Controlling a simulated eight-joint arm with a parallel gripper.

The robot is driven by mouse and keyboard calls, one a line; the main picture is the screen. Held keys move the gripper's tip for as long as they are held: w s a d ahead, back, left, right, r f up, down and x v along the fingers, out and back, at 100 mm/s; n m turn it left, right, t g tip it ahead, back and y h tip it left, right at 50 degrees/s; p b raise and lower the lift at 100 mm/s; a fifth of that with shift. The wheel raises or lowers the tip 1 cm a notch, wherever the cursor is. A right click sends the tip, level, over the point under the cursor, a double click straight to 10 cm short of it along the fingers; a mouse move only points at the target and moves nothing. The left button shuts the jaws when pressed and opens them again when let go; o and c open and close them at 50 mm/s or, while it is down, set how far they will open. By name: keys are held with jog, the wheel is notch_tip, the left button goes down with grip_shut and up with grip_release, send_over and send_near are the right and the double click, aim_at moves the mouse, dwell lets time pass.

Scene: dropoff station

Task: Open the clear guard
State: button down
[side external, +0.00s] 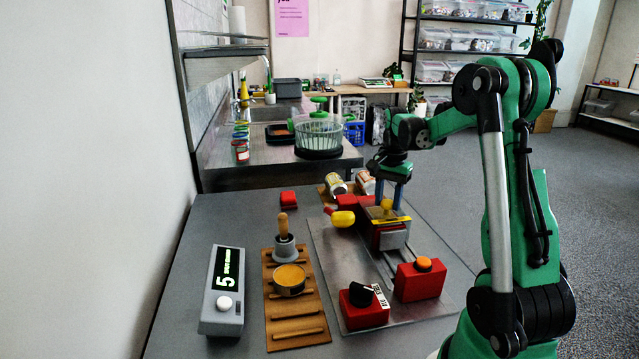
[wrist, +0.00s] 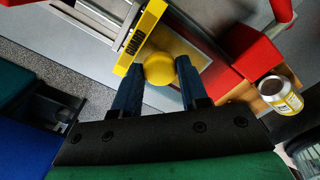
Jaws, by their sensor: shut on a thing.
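The clear guard (side external: 379,213) sits over the red machine in the middle of the metal plate. Its yellow front bar (side external: 392,221) also shows in the wrist view, marked "GUARD" (wrist: 139,38). The pane looks about level in the side view. A round yellow knob (wrist: 159,69) stands on the guard beside the bar, and it also shows in the side view (side external: 387,204). My gripper (side external: 386,194) reaches down from above with its blue fingers on either side of the knob. In the wrist view my gripper (wrist: 158,84) is shut on the knob.
A red box with an orange button (side external: 424,264) and another with a black knob (side external: 360,295) stand in front. A yellow-ended handle (side external: 343,218) sticks out left of the guard.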

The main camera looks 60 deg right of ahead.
jog(key=shift+c, duration=2.3)
grip_release()
jog(key=shift+r, duration=0.1)
jog(key=shift+r, duration=2.7)
jog(key=shift+a, duration=0.1)
